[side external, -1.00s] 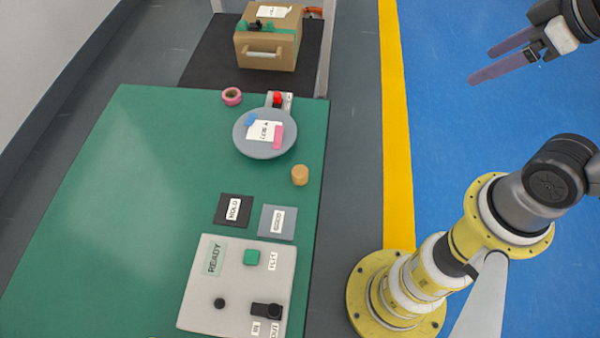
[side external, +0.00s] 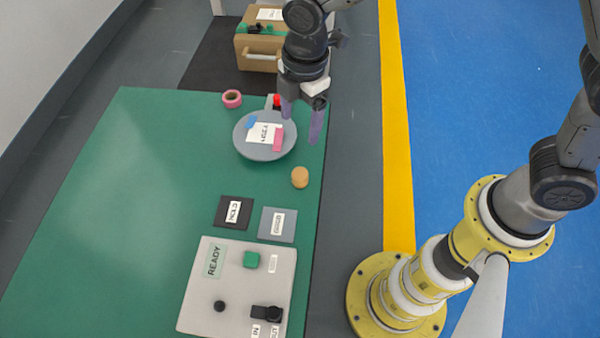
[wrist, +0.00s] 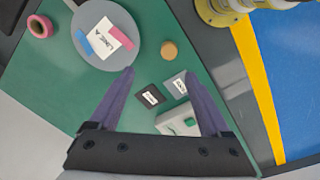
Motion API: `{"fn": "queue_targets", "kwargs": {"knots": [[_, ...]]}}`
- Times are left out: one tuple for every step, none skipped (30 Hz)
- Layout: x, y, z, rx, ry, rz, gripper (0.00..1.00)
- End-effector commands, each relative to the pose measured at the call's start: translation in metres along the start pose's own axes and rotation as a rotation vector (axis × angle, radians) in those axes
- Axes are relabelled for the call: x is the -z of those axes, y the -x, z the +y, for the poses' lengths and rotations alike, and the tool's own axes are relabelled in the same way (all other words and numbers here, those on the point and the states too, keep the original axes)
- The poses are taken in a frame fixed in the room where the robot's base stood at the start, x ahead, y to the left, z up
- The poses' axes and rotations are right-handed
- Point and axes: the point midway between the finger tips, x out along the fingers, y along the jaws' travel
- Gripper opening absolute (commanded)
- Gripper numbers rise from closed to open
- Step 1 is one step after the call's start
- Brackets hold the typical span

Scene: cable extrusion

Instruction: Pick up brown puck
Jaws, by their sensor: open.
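The brown puck (side external: 300,177) is a small tan cylinder on the green table, near its right edge. It also shows in the wrist view (wrist: 169,49), beyond my fingertips and roughly between their lines. My gripper (side external: 301,128) hangs above the table with its two purple fingers pointing down, over the right side of the round grey plate in the side view. The fingers are spread wide and empty, as the wrist view (wrist: 164,72) shows. They are apart from the puck.
The grey plate (side external: 248,148) holds a white label, a blue piece and a pink piece. A pink tape roll (side external: 232,99) lies behind it. A black HOLD square (side external: 226,203), a grey square (side external: 289,225) and a white control panel (side external: 205,300) lie in front. A cardboard box (side external: 243,45) stands at the back.

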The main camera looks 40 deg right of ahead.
Motion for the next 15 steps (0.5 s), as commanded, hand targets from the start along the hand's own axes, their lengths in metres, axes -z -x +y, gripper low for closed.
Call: {"fn": "queue_targets", "kwargs": {"knots": [[0.007, -0.013, -0.006, 0.026, 0.021, -0.013, 0.81], [0.01, -0.018, -0.01, 0.037, 0.03, -0.018, 0.81], [0.013, -0.023, -0.014, 0.048, 0.041, -0.024, 0.81], [0.015, -0.025, -0.015, 0.052, 0.046, -0.026, 0.81], [0.016, -0.027, -0.017, 0.054, 0.051, -0.027, 0.81], [0.017, -0.03, -0.017, 0.053, 0.053, -0.026, 0.81], [0.017, -0.033, -0.018, 0.053, 0.054, -0.026, 0.81], [0.017, -0.037, -0.018, 0.054, 0.053, -0.027, 0.81], [0.016, -0.044, -0.019, 0.056, 0.053, -0.028, 0.81], [0.015, -0.05, -0.019, 0.056, 0.052, -0.028, 0.81], [0.015, -0.055, -0.02, 0.056, 0.052, -0.028, 0.81], [0.015, -0.063, -0.02, 0.056, 0.051, -0.028, 0.81], [0.015, -0.069, -0.02, 0.056, 0.051, -0.028, 0.81], [0.014, -0.075, -0.02, 0.056, 0.051, -0.028, 0.81], [0.014, -0.082, -0.021, 0.055, 0.051, -0.028, 0.81]]}}
